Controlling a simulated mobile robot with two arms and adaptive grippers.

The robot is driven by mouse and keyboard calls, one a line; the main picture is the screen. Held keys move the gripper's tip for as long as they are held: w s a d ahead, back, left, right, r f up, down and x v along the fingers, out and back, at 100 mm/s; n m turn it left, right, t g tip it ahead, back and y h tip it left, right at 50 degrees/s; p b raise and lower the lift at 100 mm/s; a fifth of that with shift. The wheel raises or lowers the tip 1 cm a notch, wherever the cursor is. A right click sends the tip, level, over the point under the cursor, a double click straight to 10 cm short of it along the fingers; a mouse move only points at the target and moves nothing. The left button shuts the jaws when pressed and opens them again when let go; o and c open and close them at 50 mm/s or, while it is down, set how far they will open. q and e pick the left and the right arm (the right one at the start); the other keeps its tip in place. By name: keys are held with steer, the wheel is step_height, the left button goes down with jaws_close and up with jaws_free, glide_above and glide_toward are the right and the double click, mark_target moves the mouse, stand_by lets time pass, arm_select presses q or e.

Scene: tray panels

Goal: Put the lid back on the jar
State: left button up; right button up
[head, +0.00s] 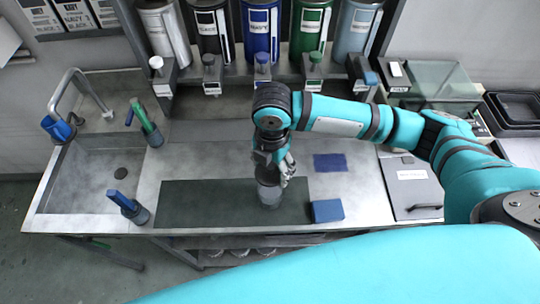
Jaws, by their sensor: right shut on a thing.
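A small grey jar (269,194) stands upright near the front of the counter, on the dark mat. My right gripper (271,170) reaches down from above at the jar's top and is shut on the lid. The fingers and wrist hide most of the lid, so I cannot tell whether it touches the jar's rim or sits just above it. My left gripper is not in view.
The dark mat (205,203) has bare room left of the jar. A blue block (327,210) and a flat blue cloth (330,162) lie to the right. A sink (85,180) is at left; several coloured dispensers, including a blue one (261,30), line the back.

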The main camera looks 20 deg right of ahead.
steer(key=shift+s+f+b, duration=0.2)
steer(key=shift+f+b, duration=0.3)
steer(key=shift+b, duration=0.05)
step_height(320, 180, down, 3)
steer(key=b, duration=0.4)
steer(key=shift+w+f, duration=0.15)
steer(key=shift+f, duration=1)
steer(key=shift+r+p, duration=0.1)
steer(key=shift+p, duration=0.6)
steer(key=shift+f+p, duration=0.2)
steer(key=shift+p, duration=0.2)
stand_by(1.0)
steer(key=shift+p, duration=0.45)
stand_by(0.6)
